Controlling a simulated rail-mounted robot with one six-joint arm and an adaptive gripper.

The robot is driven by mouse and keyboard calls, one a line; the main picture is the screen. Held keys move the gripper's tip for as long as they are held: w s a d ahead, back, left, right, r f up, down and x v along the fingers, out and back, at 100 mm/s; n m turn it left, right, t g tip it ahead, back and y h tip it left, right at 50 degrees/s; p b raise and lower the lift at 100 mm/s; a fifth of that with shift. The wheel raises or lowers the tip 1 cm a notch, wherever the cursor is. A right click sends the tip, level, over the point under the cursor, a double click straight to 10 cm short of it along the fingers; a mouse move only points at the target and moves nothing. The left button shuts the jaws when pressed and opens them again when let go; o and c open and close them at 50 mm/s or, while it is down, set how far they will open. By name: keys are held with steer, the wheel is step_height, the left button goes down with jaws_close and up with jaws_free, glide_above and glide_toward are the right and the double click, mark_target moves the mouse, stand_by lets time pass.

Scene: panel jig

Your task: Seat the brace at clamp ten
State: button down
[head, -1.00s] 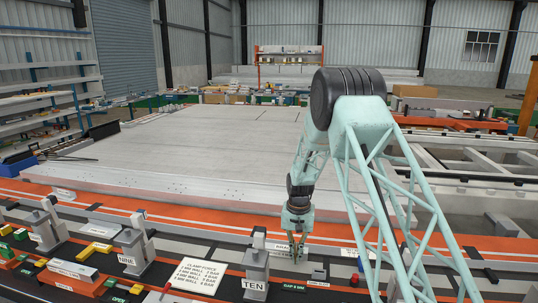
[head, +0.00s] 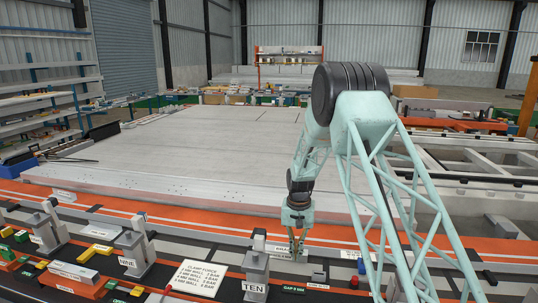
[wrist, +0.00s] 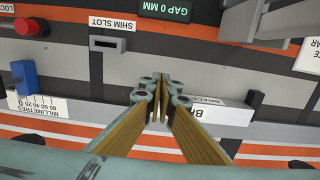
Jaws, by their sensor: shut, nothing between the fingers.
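Clamp ten (head: 257,266) is a grey post with a TEN plate at the front of the head view. My gripper (head: 297,252) is just right of and behind it, pointing down, fingers together and empty. In the wrist view my gripper (wrist: 160,84) hangs over the grey and dark strips. A pale block lettered "BR" (wrist: 208,116) lies right beside the fingers, partly hidden by them; its lettering is cut off, so I cannot be sure it is the brace. A dark piece (wrist: 255,99) is at its right end.
A display reads GAP 0 MM (wrist: 191,4). Clamp nine (head: 133,250) and a clamp-force sign (head: 196,278) stand left. The large pale panel (head: 190,150) lies behind.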

step_height(320, 180, up, 5)
steer(key=shift+r+p, duration=0.1)
steer(key=shift+p, duration=0.9)
steer(key=shift+r, duration=0.1)
steer(key=s+d+r+n+t+b, duration=0.1)
steer(key=s+d+r, duration=0.2)
steer(key=s+r, duration=1.1)
steer(key=s+d+r+t, duration=0.1)
steer(key=s+d+r, duration=0.2)
steer(key=s+r, duration=1.15)
steer(key=s+d+r+t+b, duration=0.1)
steer(key=s+r, duration=0.4)
steer(key=s, duration=0.3)
steer(key=s+d+r, duration=0.2)
steer(key=s+r, duration=0.4)
steer(key=s, duration=0.2)
steer(key=s+d+f+n+t, duration=0.1)
steer(key=s+f, duration=0.1)
steer(key=s, duration=1.4)
steer(key=shift+s+f+b, duration=0.25)
steer(key=shift+s+b, duration=0.05)
steer(key=shift+s, duration=0.05)
